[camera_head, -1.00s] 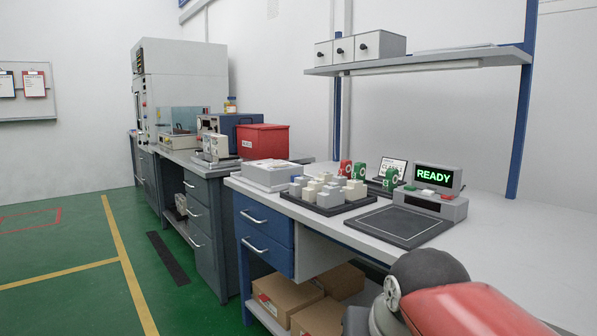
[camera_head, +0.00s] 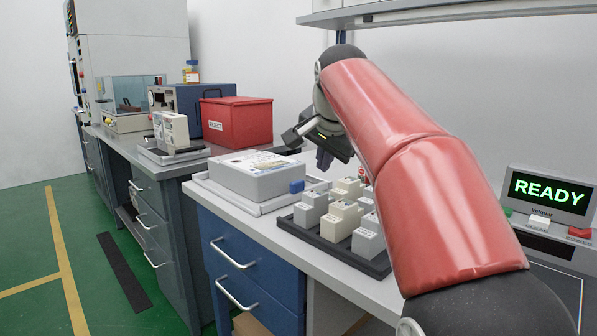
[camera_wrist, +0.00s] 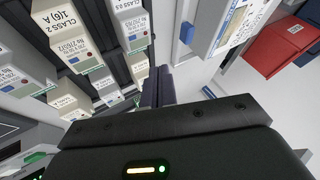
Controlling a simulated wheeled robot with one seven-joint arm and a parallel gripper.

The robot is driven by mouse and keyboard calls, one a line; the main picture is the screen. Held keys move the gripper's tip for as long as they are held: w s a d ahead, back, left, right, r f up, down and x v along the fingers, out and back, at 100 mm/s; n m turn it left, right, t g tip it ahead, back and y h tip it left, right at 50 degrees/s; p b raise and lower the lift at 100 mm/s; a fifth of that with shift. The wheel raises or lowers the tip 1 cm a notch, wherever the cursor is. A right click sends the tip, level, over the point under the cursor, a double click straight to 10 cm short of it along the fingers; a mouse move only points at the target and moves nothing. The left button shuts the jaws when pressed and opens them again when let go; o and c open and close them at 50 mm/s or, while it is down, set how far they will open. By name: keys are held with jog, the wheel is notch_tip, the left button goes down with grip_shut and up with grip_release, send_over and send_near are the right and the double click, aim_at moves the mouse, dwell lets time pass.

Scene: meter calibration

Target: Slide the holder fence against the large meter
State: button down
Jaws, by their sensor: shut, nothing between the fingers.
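A wide grey box with a label on top, which looks like the large meter (camera_head: 250,172), lies on a flat light-grey holder (camera_head: 243,205) at the bench's left end. A small blue block (camera_head: 297,187) sits at the box's right end; it looks like the handle of the holder fence. The fence's contact with the box is not clear. The box (camera_wrist: 240,22) and blue block (camera_wrist: 187,33) also show in the wrist view. My gripper (camera_head: 324,158) is shut and empty, above the bench behind the blue block. Its fingers also show in the wrist view (camera_wrist: 157,82).
A dark tray (camera_head: 325,246) of several small grey and cream meters stands right of the holder, close to my gripper. A red bin (camera_head: 238,122) stands behind. A READY display (camera_head: 549,190) is at right. A shelf (camera_head: 420,8) overhangs the bench.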

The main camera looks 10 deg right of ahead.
jog(key=shift+w, duration=0.45)
jog(key=b, duration=0.1)
send_near(297, 191)
jog(key=d+f, duration=0.4)
jog(key=shift+w+d+f, duration=0.1)
jog(key=shift+d, duration=0.05)
jog(key=w, duration=0.1)
jog(key=w+a, duration=0.1)
jog(key=w, duration=0.1)
jog(key=shift+a+f, duration=0.15)
jog(key=shift+a, duration=0.15)
jog(key=shift+w+a, duration=0.3)
jog(key=shift+w, duration=0.1)
